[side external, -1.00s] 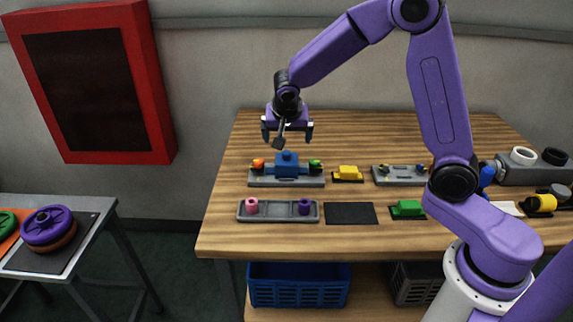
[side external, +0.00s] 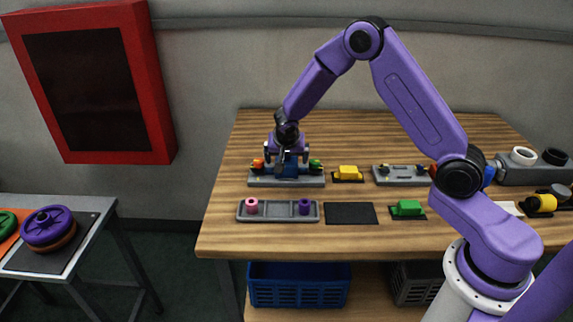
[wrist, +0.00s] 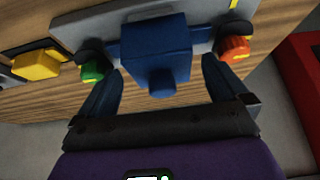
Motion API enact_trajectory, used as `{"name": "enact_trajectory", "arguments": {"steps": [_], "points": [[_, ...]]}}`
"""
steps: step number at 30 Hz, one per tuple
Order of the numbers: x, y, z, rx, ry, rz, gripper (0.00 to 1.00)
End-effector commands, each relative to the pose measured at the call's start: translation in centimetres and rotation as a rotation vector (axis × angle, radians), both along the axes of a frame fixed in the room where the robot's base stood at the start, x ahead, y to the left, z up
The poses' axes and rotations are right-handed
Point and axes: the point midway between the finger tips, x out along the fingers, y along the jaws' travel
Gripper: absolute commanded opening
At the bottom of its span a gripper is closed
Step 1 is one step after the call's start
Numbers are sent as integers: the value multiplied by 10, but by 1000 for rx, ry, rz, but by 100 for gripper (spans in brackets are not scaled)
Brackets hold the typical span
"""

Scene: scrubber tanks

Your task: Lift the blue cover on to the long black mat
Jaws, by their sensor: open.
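The blue cover (side external: 290,171) sits on a grey base plate (side external: 258,182) at the left back of the table. In the wrist view the blue cover (wrist: 155,50) shows a square body with a round knob on top. An orange knob (side external: 258,164) and a green knob (side external: 315,165) flank the cover. The long black mat (side external: 350,213) lies bare at the table's front.
A grey tray (side external: 278,218) with pink and purple pieces is left of the mat. A green block (side external: 406,208) is right of it, and a yellow block (side external: 348,173) is behind it. Another grey plate (side external: 400,181) lies farther right.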

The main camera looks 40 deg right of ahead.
Motion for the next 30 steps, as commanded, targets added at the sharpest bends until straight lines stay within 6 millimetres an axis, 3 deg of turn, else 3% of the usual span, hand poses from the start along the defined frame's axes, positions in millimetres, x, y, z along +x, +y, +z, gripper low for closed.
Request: {"name": "enact_trajectory", "arguments": {"steps": [6, 14, 15, 18, 21, 30], "points": [[8, -7, -20, 1, 0, -1, 100], [9, -8, -22, 1, -1, 0, 100], [9, -8, -22, 1, -1, 0, 97], [9, -8, -22, 1, -1, 0, 64], [9, -8, -22, 1, -1, 0, 38], [9, -8, -17, 1, -3, -1, 38]]}}
